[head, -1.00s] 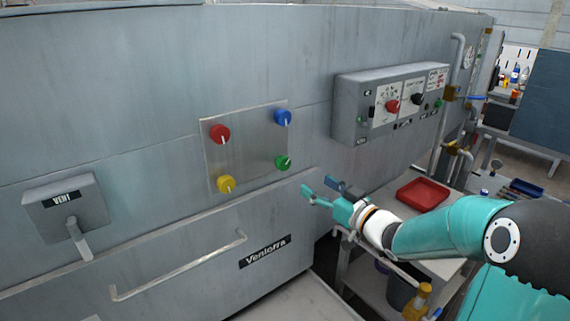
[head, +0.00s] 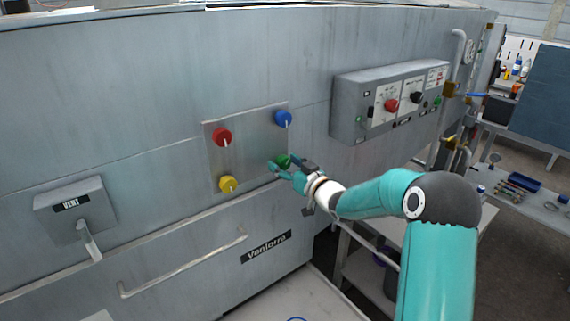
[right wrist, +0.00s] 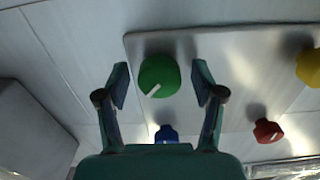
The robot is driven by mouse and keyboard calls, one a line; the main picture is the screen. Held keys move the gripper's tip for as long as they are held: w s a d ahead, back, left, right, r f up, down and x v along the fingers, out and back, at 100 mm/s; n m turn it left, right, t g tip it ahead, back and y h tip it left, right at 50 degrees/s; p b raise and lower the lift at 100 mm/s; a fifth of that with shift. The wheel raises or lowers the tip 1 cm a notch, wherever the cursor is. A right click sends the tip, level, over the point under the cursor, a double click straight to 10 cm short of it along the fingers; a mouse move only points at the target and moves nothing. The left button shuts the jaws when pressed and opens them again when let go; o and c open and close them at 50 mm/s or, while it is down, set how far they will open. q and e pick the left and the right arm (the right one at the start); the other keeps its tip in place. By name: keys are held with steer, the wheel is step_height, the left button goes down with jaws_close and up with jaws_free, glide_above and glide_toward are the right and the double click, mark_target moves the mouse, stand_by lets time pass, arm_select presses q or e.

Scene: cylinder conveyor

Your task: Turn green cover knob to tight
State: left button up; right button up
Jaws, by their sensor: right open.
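The green knob (right wrist: 158,74) is on a metal plate (right wrist: 220,60) with a white pointer line slanting to the lower left in the right wrist view. In the head view the green knob (head: 283,161) is partly hidden by my right gripper (head: 284,164). My right gripper (right wrist: 160,82) is open, with one finger on each side of the green knob and visible gaps between fingers and knob in the right wrist view. My left gripper is not in view.
The plate also bears a red knob (head: 222,137), a blue knob (head: 283,118) and a yellow knob (head: 228,184). A control box (head: 385,105) juts out to the right. A vent lever box (head: 75,210) and a long handle (head: 185,263) are at the left and below.

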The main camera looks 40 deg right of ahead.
steer(key=c, duration=1)
steer(key=shift+a, duration=0.1)
steer(key=shift+c, duration=0.8)
